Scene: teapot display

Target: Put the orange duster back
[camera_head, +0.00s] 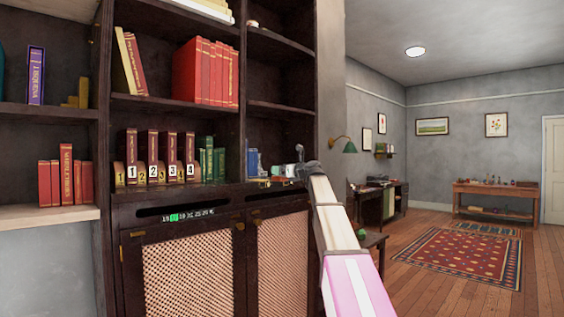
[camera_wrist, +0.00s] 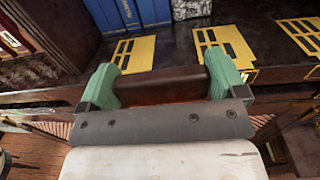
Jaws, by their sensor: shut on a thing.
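My gripper (camera_head: 284,172) is at the front of the right-hand shelf of the dark bookcase, just above the ledge over the lattice doors. In the wrist view its two green fingers (camera_wrist: 163,76) are shut on a dark reddish-brown bar (camera_wrist: 160,89) lying crosswise between them. I cannot tell whether this bar is part of the orange duster. No clearly orange duster shows in either view.
Yellow slotted plates (camera_wrist: 224,48) lie on the dark shelf (camera_wrist: 270,75) ahead. Blue books (camera_wrist: 130,14) stand behind, with a grey patterned block (camera_wrist: 191,8) beside them. Numbered red books (camera_head: 152,150) stand left. Floor with a red rug (camera_head: 458,255) is open to the right.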

